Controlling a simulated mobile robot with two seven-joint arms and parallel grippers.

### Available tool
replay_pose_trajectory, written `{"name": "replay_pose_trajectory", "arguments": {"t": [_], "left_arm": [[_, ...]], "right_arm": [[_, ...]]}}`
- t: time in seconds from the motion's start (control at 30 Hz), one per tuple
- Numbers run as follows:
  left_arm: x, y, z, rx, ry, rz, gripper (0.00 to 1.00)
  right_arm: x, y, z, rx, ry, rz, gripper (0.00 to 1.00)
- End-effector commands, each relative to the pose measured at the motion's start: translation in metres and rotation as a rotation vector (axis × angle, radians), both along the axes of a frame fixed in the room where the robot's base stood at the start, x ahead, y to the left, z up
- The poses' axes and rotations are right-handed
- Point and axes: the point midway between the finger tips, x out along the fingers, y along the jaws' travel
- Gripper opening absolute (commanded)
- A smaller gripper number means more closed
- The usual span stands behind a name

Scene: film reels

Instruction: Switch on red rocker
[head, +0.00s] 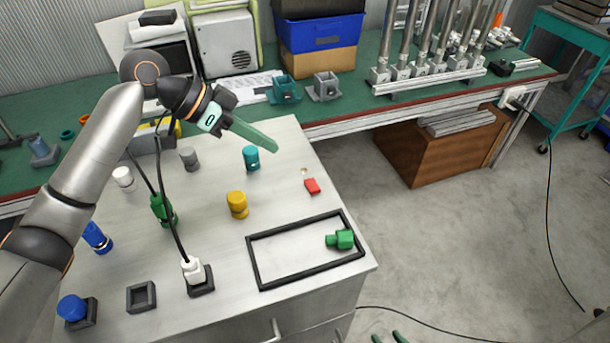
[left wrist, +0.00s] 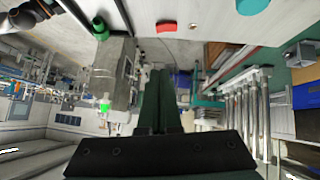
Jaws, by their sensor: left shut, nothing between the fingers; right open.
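The red rocker (head: 312,185) is on the light grey worktop, right of the teal knob. A small pale spot (head: 304,171) lies just behind it. Which way the rocker is tilted cannot be told. It also shows near the top of the left wrist view (left wrist: 167,26). My left gripper (head: 276,149) is shut and empty, its green fingers pointing right and down. It appears above the worktop, behind and left of the rocker, apart from it. In the left wrist view the shut fingers (left wrist: 158,75) point toward the rocker. My right gripper's tips (head: 388,338) show apart at the bottom edge.
A teal knob (head: 251,158) and a yellow knob (head: 237,204) stand left of the rocker. A black frame (head: 262,284) with a green piece (head: 341,239) lies in front. A white plug (head: 193,270) with a black cable stands at front left. The worktop around the rocker is clear.

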Motion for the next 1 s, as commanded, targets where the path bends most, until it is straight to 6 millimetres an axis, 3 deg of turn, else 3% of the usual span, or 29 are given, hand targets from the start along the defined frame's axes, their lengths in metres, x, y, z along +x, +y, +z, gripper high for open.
{"name": "replay_pose_trajectory", "arguments": {"t": [0.23,0.67,0.8,1.0], "left_arm": [[0.002,-0.012,-0.011,0.000,0.002,-0.001,0.00],[0.016,-0.074,-0.072,0.000,0.003,-0.002,0.00],[0.011,-0.072,-0.094,0.001,0.003,0.001,0.00],[0.010,-0.073,-0.108,0.000,-0.001,0.001,0.00]], "right_arm": [[0.000,0.000,0.001,0.000,0.000,0.000,0.47],[0.000,0.000,0.009,0.000,-0.001,0.000,0.47],[0.001,0.000,0.012,0.000,-0.002,0.001,0.47],[0.001,0.000,0.013,0.000,-0.002,0.001,0.47]]}}
